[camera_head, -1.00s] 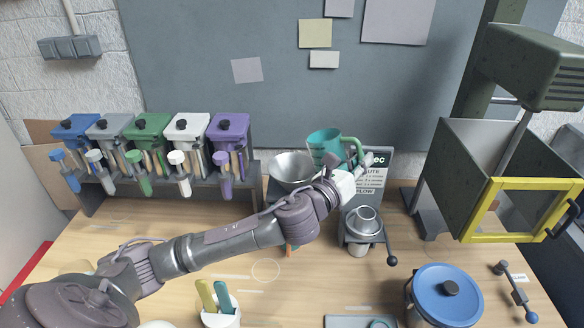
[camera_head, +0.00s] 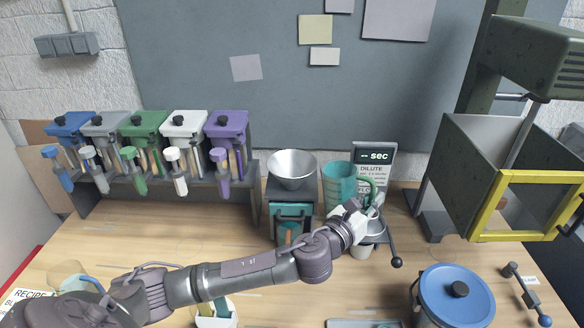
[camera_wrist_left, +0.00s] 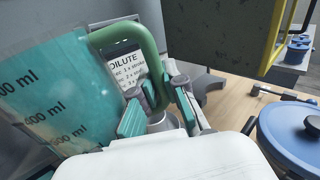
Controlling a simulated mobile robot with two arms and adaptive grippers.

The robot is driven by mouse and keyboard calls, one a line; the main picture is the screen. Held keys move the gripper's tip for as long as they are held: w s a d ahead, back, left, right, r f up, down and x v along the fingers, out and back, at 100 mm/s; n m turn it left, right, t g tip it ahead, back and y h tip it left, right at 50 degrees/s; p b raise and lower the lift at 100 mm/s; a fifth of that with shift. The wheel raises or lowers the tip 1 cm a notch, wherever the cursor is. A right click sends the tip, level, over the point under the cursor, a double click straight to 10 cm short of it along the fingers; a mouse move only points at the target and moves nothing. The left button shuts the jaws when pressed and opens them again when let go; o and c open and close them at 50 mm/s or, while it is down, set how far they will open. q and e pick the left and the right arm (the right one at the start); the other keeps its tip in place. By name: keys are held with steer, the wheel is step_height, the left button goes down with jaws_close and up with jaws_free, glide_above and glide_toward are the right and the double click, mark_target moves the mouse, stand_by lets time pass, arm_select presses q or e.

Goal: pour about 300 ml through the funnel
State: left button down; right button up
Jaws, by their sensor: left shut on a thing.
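My left gripper (camera_head: 360,210) is shut on the green handle of a teal measuring jug (camera_head: 339,186). The jug looks close to upright, just right of a wide metal funnel-shaped bowl (camera_head: 292,167). In the left wrist view the jug (camera_wrist_left: 55,100) fills the left side, with ml marks on its wall, and its handle (camera_wrist_left: 135,45) runs between the fingers (camera_wrist_left: 158,108). The bowl sits on a dark stand with a teal front (camera_head: 291,212). A smaller metal cup-like piece (camera_head: 377,229) is partly hidden behind my gripper. The jug's liquid level cannot be read. My right gripper is not in view.
A sign reading DILUTE (camera_head: 374,158) stands behind the jug. A black-knobbed lever (camera_head: 396,261) is at right. A blue-lidded pot (camera_head: 456,292) and a yellow-framed box (camera_head: 525,205) stand further right. Coloured dispensers (camera_head: 150,150) line the left. Front-middle table is partly clear.

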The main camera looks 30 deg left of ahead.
arm_select(q)
steer(key=shift+d+f, duration=0.2)
steer(key=shift+f, duration=0.3)
step_height(320, 180, up, 2)
steer(key=m+p, duration=0.1)
steer(key=p, duration=0.3)
steer(key=shift+r+m, duration=0.15)
steer(key=shift+m, duration=0.15)
stand_by(0.3)
